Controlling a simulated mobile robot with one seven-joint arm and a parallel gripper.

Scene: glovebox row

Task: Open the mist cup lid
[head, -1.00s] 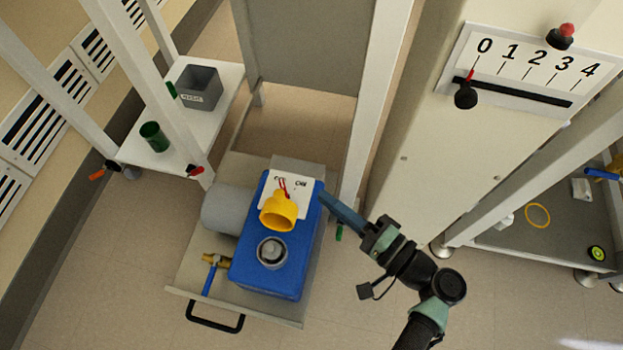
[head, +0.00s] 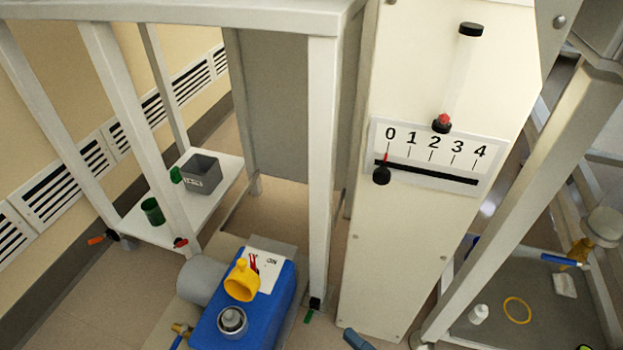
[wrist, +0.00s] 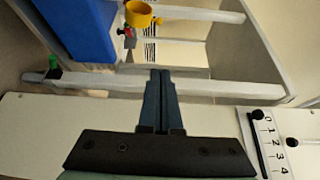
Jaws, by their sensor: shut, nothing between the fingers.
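A blue unit (head: 262,325) stands at the bottom of the head view, with a yellow cup-shaped part (head: 241,284) and a round grey cap (head: 232,319) on it. I cannot tell which of these is the mist cup lid. In the wrist view the blue unit (wrist: 78,28) is at upper left and the yellow part (wrist: 139,14) is at the top. My gripper (wrist: 160,72) is shut and empty, apart from both. In the head view only a tip of my gripper (head: 356,340) shows at the bottom edge, to the right of the blue unit.
A white panel with a 0 to 4 scale (head: 428,152) and black knob (head: 381,174) stands right of centre. A white frame post (head: 321,180) rises beside the blue unit. A low shelf (head: 140,222) at left holds a grey bin (head: 201,175) and a green cup (head: 152,211).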

